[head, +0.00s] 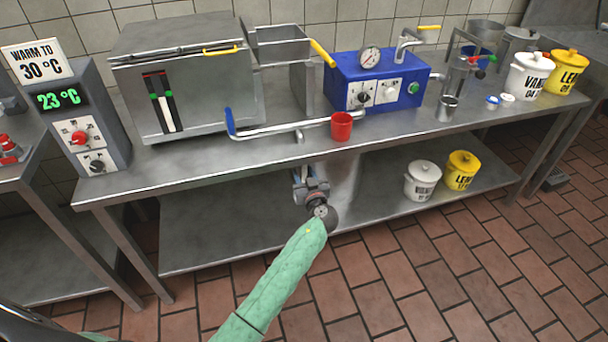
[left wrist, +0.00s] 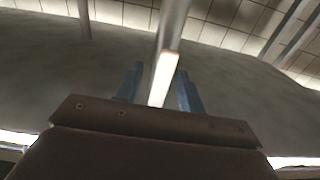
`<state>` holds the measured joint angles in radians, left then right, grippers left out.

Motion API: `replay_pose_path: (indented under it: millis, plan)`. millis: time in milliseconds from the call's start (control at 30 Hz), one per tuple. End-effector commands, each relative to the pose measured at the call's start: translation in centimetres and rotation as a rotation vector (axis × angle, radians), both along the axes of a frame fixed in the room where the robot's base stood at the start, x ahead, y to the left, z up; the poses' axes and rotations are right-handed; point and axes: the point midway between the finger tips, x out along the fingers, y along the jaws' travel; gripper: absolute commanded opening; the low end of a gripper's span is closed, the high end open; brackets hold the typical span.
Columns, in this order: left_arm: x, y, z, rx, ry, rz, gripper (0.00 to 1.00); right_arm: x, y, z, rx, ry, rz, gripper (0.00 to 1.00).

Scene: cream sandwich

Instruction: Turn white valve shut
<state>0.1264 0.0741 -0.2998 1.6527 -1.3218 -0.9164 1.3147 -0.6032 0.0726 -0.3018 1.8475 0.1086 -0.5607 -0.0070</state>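My left gripper (head: 306,178) is below the front edge of the steel table, under the silver pipe (head: 275,130) with the blue handle (head: 230,122). In the left wrist view its blue fingers (left wrist: 160,88) stand apart. A metal bar with a whitish end face (left wrist: 165,80) shows between them. I cannot tell whether this bar is part of the white valve or whether the fingers touch it. No white valve handle shows clearly in the head view; my gripper and arm may hide it. My right gripper is not in view.
A red cup (head: 341,126) stands at the table's front edge, by the pipe's right end. A steel tank (head: 190,80) and a blue box (head: 375,80) stand on the table (head: 190,170). White (head: 422,180) and yellow (head: 462,170) pots stand on the lower shelf. The shelf's left side is clear.

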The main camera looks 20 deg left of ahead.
Motion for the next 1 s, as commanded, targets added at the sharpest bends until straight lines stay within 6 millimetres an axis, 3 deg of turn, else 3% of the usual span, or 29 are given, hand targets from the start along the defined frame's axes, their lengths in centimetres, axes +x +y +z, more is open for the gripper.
replay_pose_path:
  millis: [233,433,1000]
  plan:
    - [0.05,0.05,-0.03,0.0,0.0,0.0,0.38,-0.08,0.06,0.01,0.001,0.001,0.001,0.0]
    - [0.04,0.04,-0.04,-0.001,0.001,0.0,0.0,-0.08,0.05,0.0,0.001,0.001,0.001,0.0]
    - [0.19,-0.19,-0.25,0.086,0.058,0.001,0.0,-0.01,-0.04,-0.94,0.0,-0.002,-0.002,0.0]
